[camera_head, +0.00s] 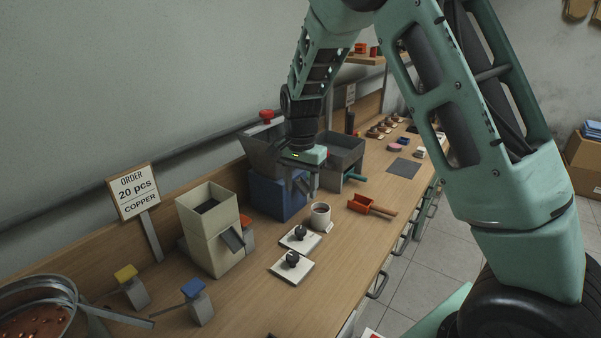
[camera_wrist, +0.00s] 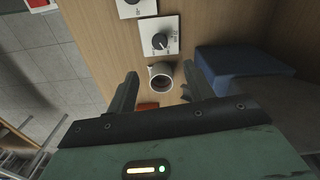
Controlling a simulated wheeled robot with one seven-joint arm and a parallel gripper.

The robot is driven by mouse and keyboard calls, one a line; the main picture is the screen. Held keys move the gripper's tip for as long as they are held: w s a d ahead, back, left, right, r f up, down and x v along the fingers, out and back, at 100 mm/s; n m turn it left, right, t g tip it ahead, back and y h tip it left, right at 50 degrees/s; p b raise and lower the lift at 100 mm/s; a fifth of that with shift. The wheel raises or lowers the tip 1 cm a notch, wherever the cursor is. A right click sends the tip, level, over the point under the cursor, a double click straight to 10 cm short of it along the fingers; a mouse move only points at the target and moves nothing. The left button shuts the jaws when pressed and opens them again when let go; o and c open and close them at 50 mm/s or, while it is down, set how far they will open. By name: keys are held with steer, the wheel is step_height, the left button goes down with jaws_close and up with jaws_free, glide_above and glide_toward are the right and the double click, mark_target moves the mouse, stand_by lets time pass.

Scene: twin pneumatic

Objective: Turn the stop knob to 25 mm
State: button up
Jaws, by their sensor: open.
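Two black knobs on white plates sit on the wooden bench. One knob (camera_head: 300,232) is beside the white cup, and the other knob (camera_head: 292,258) is nearer the front left. The wrist view shows the cup-side knob (camera_wrist: 160,41) with its pointer and dial marks, and part of the other plate (camera_wrist: 137,10) at the top edge. The labels are too small to read, so I cannot tell which is the stop knob. My gripper (camera_head: 305,184) is open and empty above the bench near the blue box, apart from both knobs. Its fingers (camera_wrist: 160,84) appear around the cup in the wrist view.
The white cup (camera_head: 320,215) stands beside the knobs. A blue box (camera_head: 277,194) is behind my gripper. A cream hopper (camera_head: 208,230) stands left, with blue (camera_head: 193,289) and yellow (camera_head: 126,274) topped levers. An orange scoop (camera_head: 362,204) lies right. The bench front is mostly clear.

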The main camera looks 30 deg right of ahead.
steer(key=shift+r, duration=2.15)
